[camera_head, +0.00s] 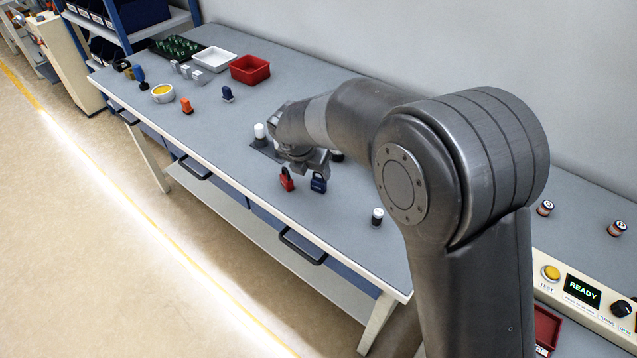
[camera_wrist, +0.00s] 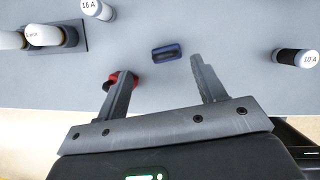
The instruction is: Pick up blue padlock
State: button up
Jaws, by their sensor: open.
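The blue padlock (camera_head: 318,183) stands upright on the grey workbench (camera_head: 215,120), just right of a red padlock (camera_head: 287,180). In the wrist view the blue padlock (camera_wrist: 167,52) shows from above, ahead of the fingertips and between their lines, not touched. My gripper (camera_wrist: 153,70) is open and empty. Its left finger covers part of the red padlock (camera_wrist: 130,80); I cannot tell whether they touch. In the head view my gripper (camera_head: 308,163) is above and just behind the padlocks.
A cylinder marked 10 A (camera_wrist: 294,56) is to the right, and one marked 16 A (camera_wrist: 97,9) to the upper left. White cylinders (camera_wrist: 45,35) stand in a dark holder at left. A red bin (camera_head: 250,69) and white tray (camera_head: 213,59) are farther back.

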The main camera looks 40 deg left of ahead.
aim_at(319, 179)
jog(key=x, duration=0.4)
jog(key=d+x, duration=0.1)
jog(key=x, duration=0.2)
jog(key=shift+w, duration=0.1)
jog(key=shift+c, duration=0.3)
jog(key=c, duration=1)
